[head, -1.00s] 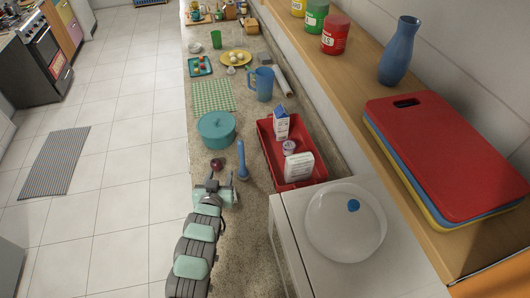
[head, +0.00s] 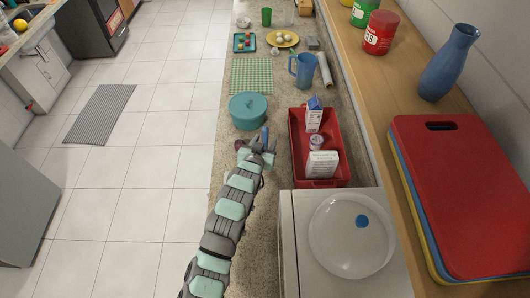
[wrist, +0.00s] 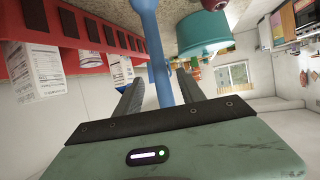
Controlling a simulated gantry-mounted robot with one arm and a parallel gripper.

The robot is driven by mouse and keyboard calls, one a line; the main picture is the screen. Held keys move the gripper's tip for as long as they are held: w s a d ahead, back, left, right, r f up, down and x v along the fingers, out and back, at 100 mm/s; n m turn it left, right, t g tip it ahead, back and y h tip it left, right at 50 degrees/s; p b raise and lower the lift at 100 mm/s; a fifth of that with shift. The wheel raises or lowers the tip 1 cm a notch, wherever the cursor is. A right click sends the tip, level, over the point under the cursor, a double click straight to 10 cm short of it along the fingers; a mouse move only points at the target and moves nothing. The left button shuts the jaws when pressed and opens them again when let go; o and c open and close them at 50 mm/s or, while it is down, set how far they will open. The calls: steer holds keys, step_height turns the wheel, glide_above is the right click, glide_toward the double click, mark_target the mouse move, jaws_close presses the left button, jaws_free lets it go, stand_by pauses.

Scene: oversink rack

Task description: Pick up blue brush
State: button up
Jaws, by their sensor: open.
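The blue brush (head: 265,136) shows in the head view just right of the teal pot, largely hidden behind my gripper (head: 257,152). In the wrist view, which looks upside down, the brush (wrist: 159,60) appears to stand upright on the counter. Its wider base is at the top edge of the picture. Its handle runs down between the two fingers of my gripper (wrist: 158,92). The fingers are apart, with visible space on both sides of the handle.
A teal lidded pot (head: 248,111) stands close by on the left. A red tray (head: 297,158) with cartons and a small cup is close on the right. A blue pitcher (head: 303,72) stands farther back. A white box with a plate (head: 318,254) fills the front right.

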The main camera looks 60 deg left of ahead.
steer(key=x, duration=0.3)
steer(key=shift+a+r, duration=0.1)
steer(key=shift+a, duration=0.1)
steer(key=shift+w+a+f+p, duration=0.3)
steer(key=shift+w+a+f, duration=0.1)
steer(key=shift+a, duration=0.1)
jaws_close()
stand_by(1.0)
